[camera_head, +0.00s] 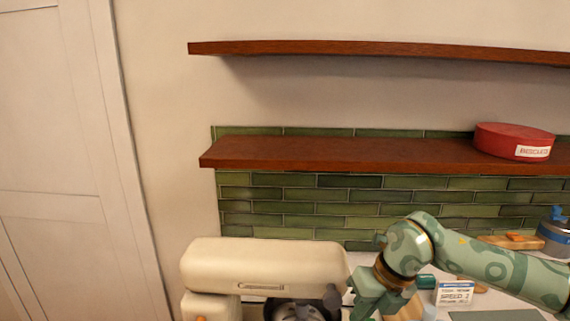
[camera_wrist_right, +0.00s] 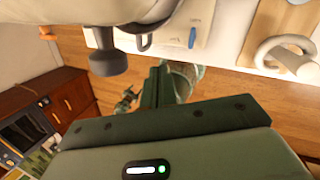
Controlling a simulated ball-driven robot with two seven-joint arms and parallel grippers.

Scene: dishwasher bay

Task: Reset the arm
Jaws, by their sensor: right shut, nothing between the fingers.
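My right arm, green with a swirl pattern, comes in from the right in the head view. Its gripper (camera_head: 368,300) points down beside the right end of a cream stand mixer (camera_head: 262,262); I cannot tell whether they touch. In the right wrist view the right gripper (camera_wrist_right: 165,84) is shut with nothing between its fingers. A cream body with a dark grey knob (camera_wrist_right: 108,62), probably the mixer, shows close by at upper left there. My left arm and gripper are not in view.
A red tin (camera_head: 512,141) sits on the lower wooden shelf (camera_head: 340,153). A white label card (camera_head: 454,293), wooden board (camera_head: 512,242) and blue-grey jar (camera_head: 555,232) are at right. The wrist view shows a white ring-shaped thing (camera_wrist_right: 285,56), brown cabinets (camera_wrist_right: 68,102) and wooden floor.

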